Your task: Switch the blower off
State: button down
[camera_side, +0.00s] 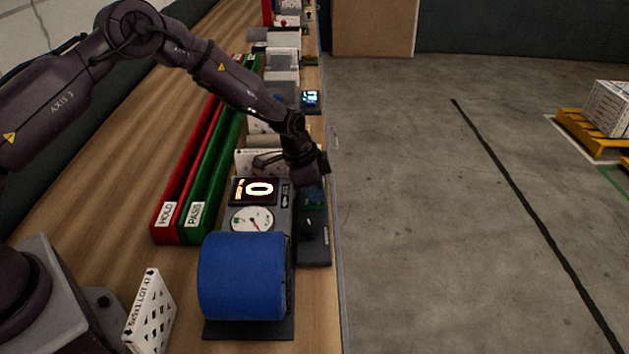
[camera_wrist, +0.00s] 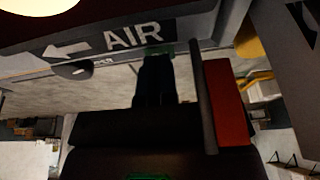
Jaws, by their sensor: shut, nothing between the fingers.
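The blower (camera_side: 243,275) is a blue drum on a dark base at the front of the bench in the side view. Behind it are a white dial (camera_side: 251,219) with a red needle and a lit display (camera_side: 253,190). A dark panel (camera_side: 316,248) with a small black knob stands to its right. My gripper (camera_side: 314,185) is over the far end of this panel; its fingertips are hard to make out. In the wrist view my gripper (camera_wrist: 155,65) is shut and empty, its tips beside a grey face marked AIR with an arrow (camera_wrist: 108,38). A dark oval part (camera_wrist: 73,70) sits below the arrow.
A red HOLD channel (camera_side: 185,185) and a green PASS channel (camera_side: 210,185) run along the bench left of the blower. A white perforated filter box (camera_side: 150,312) stands at the front left. Several boxes and devices line the bench behind. Open floor lies right.

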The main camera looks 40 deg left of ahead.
aim_at(302, 208)
jog(key=shift+d+f, duration=0.15)
jog(key=shift+f, duration=0.2)
dwell(0.3)
jog(key=shift+s+a, duration=0.7)
jog(key=shift+a, duration=0.15)
jog(key=d+v, duration=0.1)
jog(key=v, duration=0.7)
jog(key=shift+w+r, duration=0.25)
jog(key=shift+r, duration=0.05)
jog(key=shift+d, duration=0.1)
